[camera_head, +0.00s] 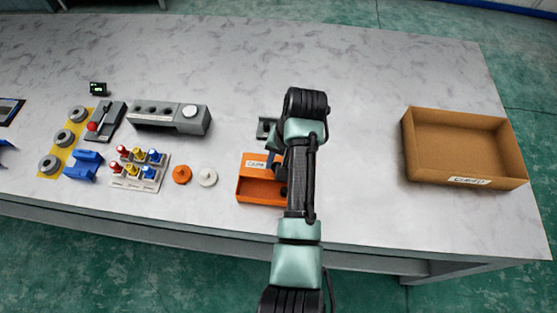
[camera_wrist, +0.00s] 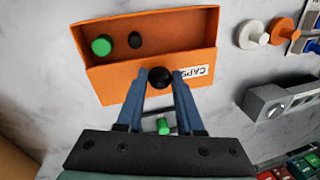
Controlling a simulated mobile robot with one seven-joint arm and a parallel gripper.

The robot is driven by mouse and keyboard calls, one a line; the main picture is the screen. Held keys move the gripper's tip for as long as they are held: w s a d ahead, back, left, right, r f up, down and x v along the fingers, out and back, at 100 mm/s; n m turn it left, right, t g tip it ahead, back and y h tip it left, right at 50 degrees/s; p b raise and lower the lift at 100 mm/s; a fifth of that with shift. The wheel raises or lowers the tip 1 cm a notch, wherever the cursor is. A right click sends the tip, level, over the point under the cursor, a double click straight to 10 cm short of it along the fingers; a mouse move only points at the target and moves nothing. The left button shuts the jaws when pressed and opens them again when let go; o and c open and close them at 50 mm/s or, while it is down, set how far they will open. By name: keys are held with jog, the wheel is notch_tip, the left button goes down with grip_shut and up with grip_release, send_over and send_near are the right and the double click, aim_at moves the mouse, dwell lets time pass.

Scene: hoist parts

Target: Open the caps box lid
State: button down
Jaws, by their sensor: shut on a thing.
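The orange caps box (camera_head: 260,191) stands near the front edge of the table, partly hidden by my arm. Its orange lid (camera_head: 252,161) with a CAPS label lies at the box's far side, leaving the near part open. In the wrist view, the open part of the box (camera_wrist: 161,22) shows a green cap (camera_wrist: 101,47) and a small black cap (camera_wrist: 135,41). My gripper (camera_wrist: 160,80) is shut on the round black lid knob (camera_wrist: 160,77), with a blue finger on each side. The lid (camera_wrist: 128,78) is beside the open compartment; I cannot tell whether it is tilted.
A grey fixture (camera_head: 264,127) stands just behind the box; a green piece (camera_wrist: 164,126) shows there between my fingers. An orange disc (camera_head: 181,174) and white disc (camera_head: 207,177) lie left. A cardboard tray (camera_head: 466,180) stands right, with clear table between.

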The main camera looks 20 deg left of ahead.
jog(key=shift+w+a, duration=0.15)
jog(key=shift+w, duration=0.4)
jog(key=shift+s, duration=0.1)
jog(key=c, duration=0.5)
grip_release()
jog(key=shift+c, duration=0.2)
jog(key=shift+s, duration=0.1)
notch_tip(320, 180, up, 13)
jog(key=d+p, duration=0.2)
jog(key=p, duration=0.1)
jog(key=shift+d+p, duration=0.3)
jog(key=shift+p, duration=0.05)
jog(key=shift+f, duration=0.1)
